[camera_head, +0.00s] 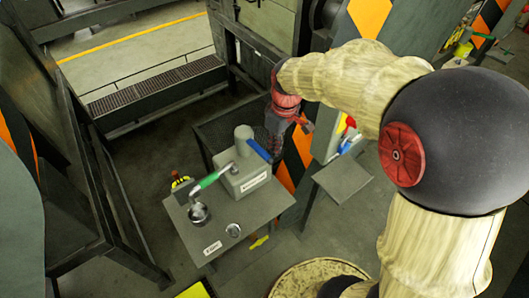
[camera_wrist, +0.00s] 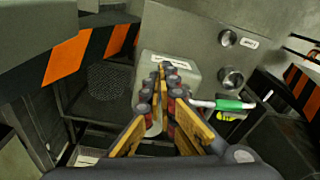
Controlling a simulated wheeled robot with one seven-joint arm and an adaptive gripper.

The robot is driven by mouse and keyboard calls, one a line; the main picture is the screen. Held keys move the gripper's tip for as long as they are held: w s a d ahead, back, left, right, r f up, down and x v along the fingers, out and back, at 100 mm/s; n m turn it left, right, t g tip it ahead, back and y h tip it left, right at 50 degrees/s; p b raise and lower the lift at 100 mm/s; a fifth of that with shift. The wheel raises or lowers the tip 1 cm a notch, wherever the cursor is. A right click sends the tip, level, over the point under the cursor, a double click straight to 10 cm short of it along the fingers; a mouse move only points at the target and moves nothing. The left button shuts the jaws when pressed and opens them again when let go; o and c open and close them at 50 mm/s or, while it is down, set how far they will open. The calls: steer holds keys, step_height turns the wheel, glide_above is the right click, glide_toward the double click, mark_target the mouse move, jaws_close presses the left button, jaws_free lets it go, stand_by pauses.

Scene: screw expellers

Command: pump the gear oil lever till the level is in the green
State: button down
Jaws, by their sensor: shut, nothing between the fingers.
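A grey pump housing (camera_head: 243,180) with a label stands on a small grey table. A lever with a green handle (camera_head: 208,181) sticks out from its left side. A blue handle (camera_head: 259,151) is at its upper right. My gripper (camera_head: 277,140) is above and beside the housing at the right, close to the blue handle; contact cannot be told. In the wrist view my gripper (camera_wrist: 166,72) is shut and empty, its fingers in front of the labelled housing (camera_wrist: 188,72). The green handle (camera_wrist: 229,104) lies right of the fingers, apart from them. No readable oil level shows.
The small table (camera_head: 205,250) carries a metal cup (camera_head: 198,212) and a small round metal piece (camera_head: 233,230). An orange-and-black striped machine post (camera_head: 290,172) stands behind at the right. A grey side shelf (camera_head: 343,180) is beyond it. Open floor lies left of the table.

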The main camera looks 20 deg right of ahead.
steer(key=r, duration=0.5)
steer(key=shift+s+d, duration=0.15)
steer(key=shift+s, duration=0.05)
stand_by(0.6)
steer(key=s+a+f+m+t+b, duration=0.1)
steer(key=s+f+m+t+b, duration=0.1)
steer(key=s+f+b, duration=0.5)
steer(key=s+a+f+m+t+b, duration=0.1)
steer(key=s+f+m+b, duration=0.3)
steer(key=s+b, duration=0.8)
step_height(320, 180, down, 3)
steer(key=t+b, duration=0.1)
steer(key=b, duration=0.2)
steer(key=shift+r+m+t+h, duration=0.15)
steer(key=shift+m+t+h, duration=0.15)
steer(key=shift+m, duration=0.1)
steer(key=shift+r, duration=0.1)
